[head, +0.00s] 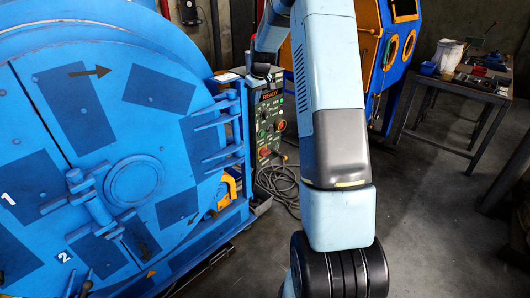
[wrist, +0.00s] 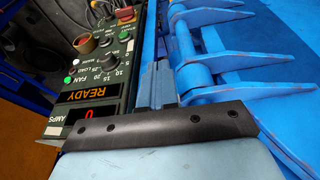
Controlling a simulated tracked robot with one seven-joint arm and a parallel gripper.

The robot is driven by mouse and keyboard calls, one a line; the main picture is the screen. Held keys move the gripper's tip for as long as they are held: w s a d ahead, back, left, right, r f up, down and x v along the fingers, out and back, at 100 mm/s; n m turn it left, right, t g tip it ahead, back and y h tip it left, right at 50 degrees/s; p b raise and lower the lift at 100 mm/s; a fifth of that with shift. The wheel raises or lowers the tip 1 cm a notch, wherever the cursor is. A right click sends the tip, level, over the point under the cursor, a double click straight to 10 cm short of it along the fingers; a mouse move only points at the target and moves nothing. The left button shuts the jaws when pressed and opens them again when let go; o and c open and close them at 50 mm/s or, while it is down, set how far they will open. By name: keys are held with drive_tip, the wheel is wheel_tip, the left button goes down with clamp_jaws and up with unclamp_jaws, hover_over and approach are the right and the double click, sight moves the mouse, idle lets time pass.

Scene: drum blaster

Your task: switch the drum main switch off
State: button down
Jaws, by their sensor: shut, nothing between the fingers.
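The drum's control panel (head: 268,122) stands right of the big blue drum door in the head view. My gripper (head: 262,78) is small and dark, by the panel's top, shut and empty.
The panel displays read READY and 0. A second red knob (wrist: 124,14) and a black dial (wrist: 107,62) are near the switch. The blue drum door (head: 110,150) with hinge arms lies beside the panel. Cables (head: 278,185) lie on the floor below. A table (head: 460,92) stands at right.

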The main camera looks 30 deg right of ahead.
drive_tip(key=w+d+f, duration=0.5)
drive_tip(key=f, duration=0.5)
hover_over(264, 155)
drive_tip(key=s+d, duration=0.1)
drive_tip(key=s, duration=0.2)
wheel_tip(264, 155, down, 12)
drive_tip(key=shift+s+d+n+y, duration=0.15)
drive_tip(key=shift+n+y, duration=0.15)
drive_tip(key=shift+y, duration=0.1)
drive_tip(key=x, duration=0.8)
drive_tip(key=s+x, duration=0.1)
drive_tip(key=x, duration=0.3)
drive_tip(key=shift+d+f, duration=0.1)
drive_tip(key=shift+f, duration=0.95)
drive_tip(key=shift+w, duration=0.1)
